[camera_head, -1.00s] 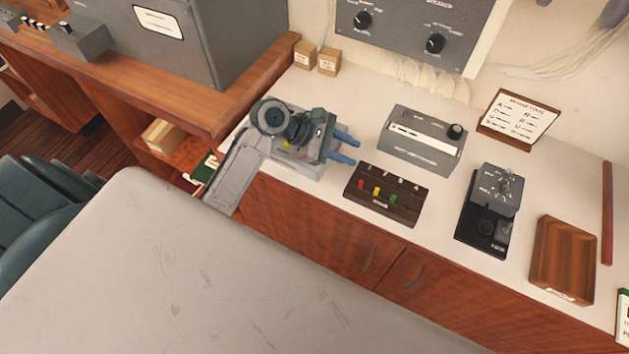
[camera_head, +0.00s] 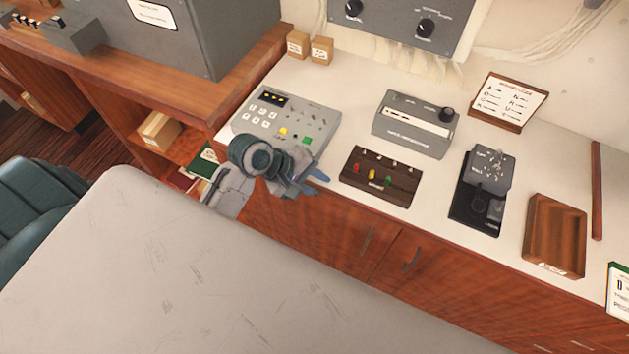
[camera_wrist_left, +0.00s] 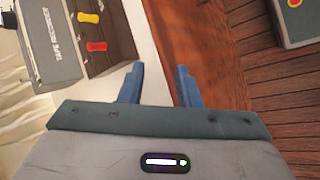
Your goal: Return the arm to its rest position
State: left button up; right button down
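My left gripper (camera_head: 316,182) is at the counter's front edge, in front of the grey keypad panel (camera_head: 310,122) and left of the dark switch box (camera_head: 362,189). Its two blue fingers stand apart with nothing between them. In the left wrist view the open fingers (camera_wrist_left: 160,70) point across the pale counter edge and the reddish wood. My left forearm hangs low beside the counter, partly hidden behind the wrist. My right gripper is not in view.
A grey recorder (camera_head: 415,130), a black key unit (camera_head: 482,190) and a wooden tray (camera_head: 555,235) stand along the counter. A shelf with books and a box (camera_head: 158,130) lies left of my arm.

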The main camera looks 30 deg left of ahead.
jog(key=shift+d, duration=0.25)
